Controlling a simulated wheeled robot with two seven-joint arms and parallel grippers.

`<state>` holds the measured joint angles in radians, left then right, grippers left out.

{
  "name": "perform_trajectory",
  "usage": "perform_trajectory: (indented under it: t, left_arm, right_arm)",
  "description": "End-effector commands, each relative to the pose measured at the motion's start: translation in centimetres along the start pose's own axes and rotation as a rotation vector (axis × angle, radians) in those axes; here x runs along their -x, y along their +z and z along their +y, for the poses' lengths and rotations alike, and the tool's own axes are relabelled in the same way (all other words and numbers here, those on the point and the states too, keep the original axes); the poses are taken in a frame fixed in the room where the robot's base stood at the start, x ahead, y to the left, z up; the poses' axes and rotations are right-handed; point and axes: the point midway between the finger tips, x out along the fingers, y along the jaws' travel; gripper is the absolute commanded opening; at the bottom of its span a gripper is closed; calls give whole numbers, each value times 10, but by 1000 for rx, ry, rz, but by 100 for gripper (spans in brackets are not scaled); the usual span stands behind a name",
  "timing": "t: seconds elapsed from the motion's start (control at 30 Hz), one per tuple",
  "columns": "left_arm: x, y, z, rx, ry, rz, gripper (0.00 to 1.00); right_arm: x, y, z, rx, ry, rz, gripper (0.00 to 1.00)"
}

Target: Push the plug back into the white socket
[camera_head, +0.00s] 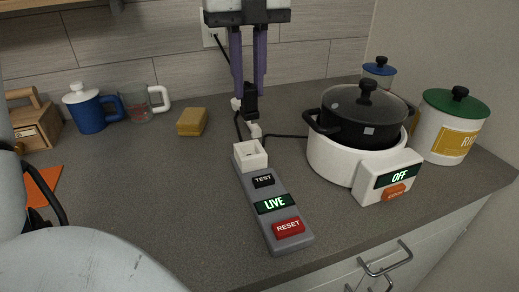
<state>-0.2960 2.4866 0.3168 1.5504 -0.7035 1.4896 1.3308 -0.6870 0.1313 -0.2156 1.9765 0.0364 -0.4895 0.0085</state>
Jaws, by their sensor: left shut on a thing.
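My left gripper (249,94) reaches down from the top centre with two long purple fingers. It is shut on the black plug (251,103), held upright behind and above the white socket (250,154). Small pale parts show beside and below the plug; I cannot tell exactly what they are. The plug appears apart from the socket. The socket is an open square white box at the far end of a grey unit (260,197) with a black TEST button, a green-lit LIVE display (275,204) and a red RESET button (289,228). My right gripper is not in view.
A black cord (285,136) runs to the white cooker (333,163), which holds a lidded black pot (362,125) and reads OFF. A white canister (430,140) stands right.

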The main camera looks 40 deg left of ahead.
Motion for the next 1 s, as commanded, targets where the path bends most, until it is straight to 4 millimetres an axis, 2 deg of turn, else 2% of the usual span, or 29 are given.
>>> perform_trajectory:
  t: [0.03,0.2,0.43,0.63,1.0]
  left_arm:
    - [-12,0,1,-2,3,3,0]
    - [-42,-1,1,-2,2,3,0]
    - [-60,0,1,0,2,1,0]
    - [-88,0,1,0,2,3,0]
    - [-94,0,0,0,0,0,0]
  right_arm:
    - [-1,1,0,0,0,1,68]
    - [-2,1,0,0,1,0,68]
    - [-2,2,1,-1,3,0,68]
    - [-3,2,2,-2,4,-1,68]
    - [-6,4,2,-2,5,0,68]
